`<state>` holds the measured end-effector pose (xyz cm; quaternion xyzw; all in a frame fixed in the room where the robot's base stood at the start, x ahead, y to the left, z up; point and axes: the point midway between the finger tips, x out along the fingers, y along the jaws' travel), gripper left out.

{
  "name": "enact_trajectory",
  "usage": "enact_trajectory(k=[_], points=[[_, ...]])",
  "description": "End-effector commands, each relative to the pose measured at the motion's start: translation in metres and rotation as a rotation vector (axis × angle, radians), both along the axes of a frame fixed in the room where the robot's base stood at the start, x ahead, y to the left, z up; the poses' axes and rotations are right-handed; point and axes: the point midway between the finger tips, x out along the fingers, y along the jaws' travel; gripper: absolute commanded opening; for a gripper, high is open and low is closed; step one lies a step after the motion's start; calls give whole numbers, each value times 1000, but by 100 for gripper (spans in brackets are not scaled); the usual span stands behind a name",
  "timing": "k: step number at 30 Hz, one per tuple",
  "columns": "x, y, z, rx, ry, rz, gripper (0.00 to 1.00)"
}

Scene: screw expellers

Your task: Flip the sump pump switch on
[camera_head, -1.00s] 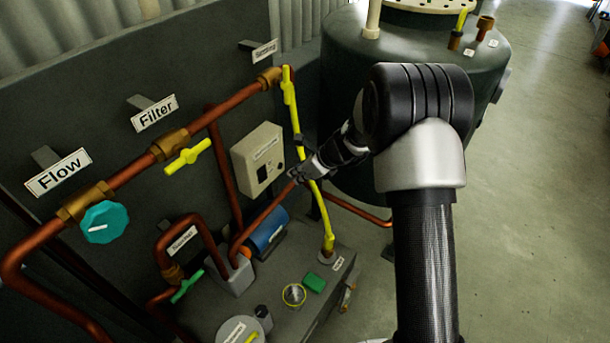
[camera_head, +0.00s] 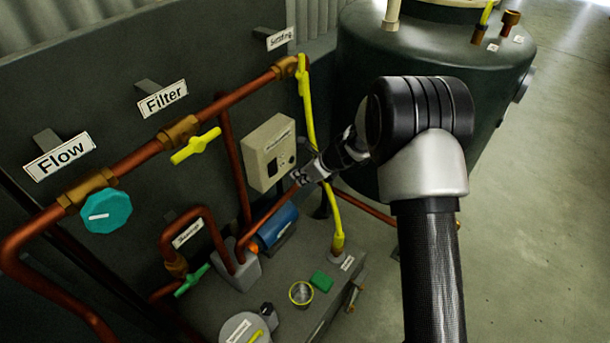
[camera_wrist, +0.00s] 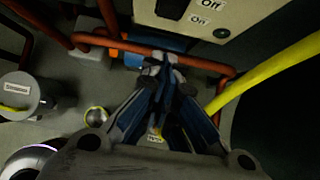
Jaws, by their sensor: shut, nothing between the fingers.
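A beige switch box (camera_head: 262,165) is fixed to the dark panel. Its front has a label too small to read, a dark switch and a small round dark spot. In the wrist view the lower part of the box (camera_wrist: 245,35) is at the top, with "Off" above "On" and a dark switch (camera_wrist: 172,9) cut by the top edge. My gripper (camera_head: 299,177) is shut and empty, just right of and below the box's lower right corner. In the wrist view its fingertips (camera_wrist: 165,62) are together below the box. I cannot tell whether they touch it, nor the switch position.
A yellow pipe (camera_head: 309,110) runs down close beside my gripper. Copper pipes (camera_head: 232,150) and a blue cylinder (camera_head: 277,226) lie left of and below it. A yellow-handled valve (camera_head: 195,146) and teal knob (camera_head: 106,212) are farther left. A large green tank (camera_head: 440,50) stands behind.

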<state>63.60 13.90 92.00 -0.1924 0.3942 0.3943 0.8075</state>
Motion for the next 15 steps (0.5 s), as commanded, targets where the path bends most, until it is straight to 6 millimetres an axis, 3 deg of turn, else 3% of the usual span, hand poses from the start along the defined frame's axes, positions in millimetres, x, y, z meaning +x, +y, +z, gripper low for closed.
enact_trajectory(k=[1,6,15], points=[[4,7,-14,0,2,3,0],[17,24,-40,0,0,1,0],[40,50,-40,0,-1,1,0]])
